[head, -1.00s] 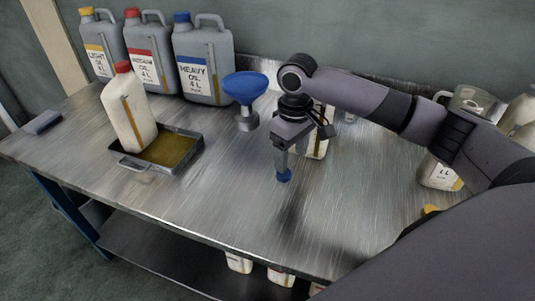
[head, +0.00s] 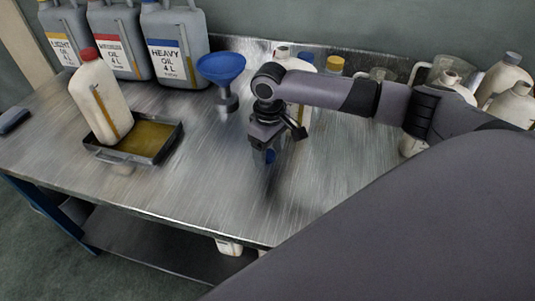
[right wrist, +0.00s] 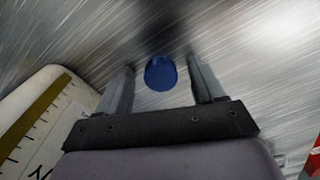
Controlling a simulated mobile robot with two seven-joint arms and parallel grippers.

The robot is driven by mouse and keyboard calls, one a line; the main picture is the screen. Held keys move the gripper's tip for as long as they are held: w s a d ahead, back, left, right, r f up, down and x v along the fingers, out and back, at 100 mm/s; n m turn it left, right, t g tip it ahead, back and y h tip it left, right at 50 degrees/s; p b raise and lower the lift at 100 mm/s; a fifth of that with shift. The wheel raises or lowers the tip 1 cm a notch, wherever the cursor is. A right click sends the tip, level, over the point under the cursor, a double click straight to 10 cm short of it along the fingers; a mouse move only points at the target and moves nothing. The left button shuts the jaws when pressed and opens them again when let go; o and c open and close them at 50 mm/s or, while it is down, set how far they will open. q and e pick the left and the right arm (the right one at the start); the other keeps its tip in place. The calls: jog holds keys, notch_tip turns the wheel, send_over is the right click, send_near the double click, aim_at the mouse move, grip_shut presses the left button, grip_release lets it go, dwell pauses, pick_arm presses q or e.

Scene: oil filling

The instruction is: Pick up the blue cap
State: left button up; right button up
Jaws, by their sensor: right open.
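The small round blue cap (head: 270,156) lies on the metal workbench (head: 215,195), partly hidden by my right gripper in the head view. In the right wrist view the cap (right wrist: 160,73) shows whole, between the two fingers, with a gap on each side. My right gripper (head: 264,157) points down over the cap, low above the bench. Its jaws (right wrist: 160,68) are open and hold nothing. How far the fingertips are above the bench is hard to tell. My left gripper is not in view.
A blue funnel (head: 221,68) stands left of my right gripper. A white red-capped bottle (head: 100,97) stands in an oil tray (head: 112,157). Large grey cans (head: 175,48) line the back.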

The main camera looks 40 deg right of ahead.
jog(key=c, duration=1.1)
jog(key=shift+r, duration=0.15)
